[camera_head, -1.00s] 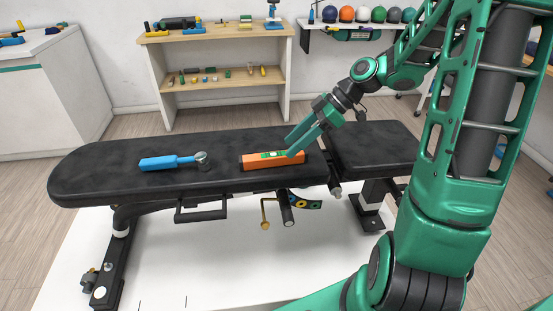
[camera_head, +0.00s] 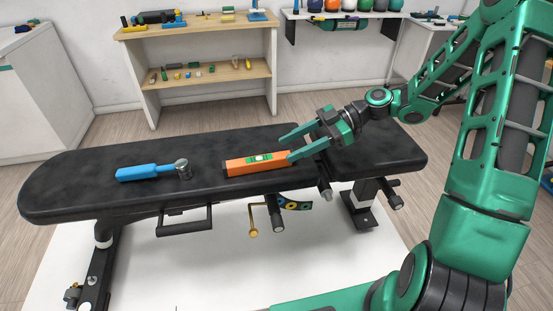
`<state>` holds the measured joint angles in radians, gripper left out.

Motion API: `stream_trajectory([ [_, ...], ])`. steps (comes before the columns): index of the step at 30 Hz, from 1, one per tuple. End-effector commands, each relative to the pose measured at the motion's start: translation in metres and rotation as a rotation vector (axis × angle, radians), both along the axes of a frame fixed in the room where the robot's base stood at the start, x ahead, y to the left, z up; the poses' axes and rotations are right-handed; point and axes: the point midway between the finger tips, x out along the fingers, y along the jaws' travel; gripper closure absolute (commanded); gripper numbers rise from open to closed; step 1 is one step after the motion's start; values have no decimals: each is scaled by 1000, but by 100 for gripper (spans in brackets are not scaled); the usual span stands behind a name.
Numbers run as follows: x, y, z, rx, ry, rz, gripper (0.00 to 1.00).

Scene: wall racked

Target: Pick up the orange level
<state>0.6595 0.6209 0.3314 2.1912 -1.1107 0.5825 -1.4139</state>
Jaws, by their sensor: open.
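The orange level (camera_head: 240,168) lies flat on the black padded bench (camera_head: 80,181), right of the middle, with a green and pale vial section on its top. My gripper (camera_head: 284,147) is open and empty, at the level's right end. One finger is behind the level, over the pad; the nearer fingertip is at the level's right end. I cannot tell whether that finger touches it.
A blue-handled hammer-like tool (camera_head: 150,172) lies on the bench left of the level. A wooden shelf (camera_head: 195,82) with small items stands behind, and a wall shelf (camera_head: 340,16) holds several balls. The bench pad's left end is clear.

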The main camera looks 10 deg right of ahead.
Motion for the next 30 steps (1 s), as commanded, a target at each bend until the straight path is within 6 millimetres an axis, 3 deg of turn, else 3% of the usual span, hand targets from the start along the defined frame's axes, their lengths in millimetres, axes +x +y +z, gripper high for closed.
stream_trajectory([
  [9, -2, 40, -16, 7, -1, 5, 52],
  [17, -3, 58, -22, 6, -2, 7, 52],
  [24, -6, 90, -31, 6, 0, 10, 52],
  [30, -6, 104, -36, 6, -2, 8, 52],
])
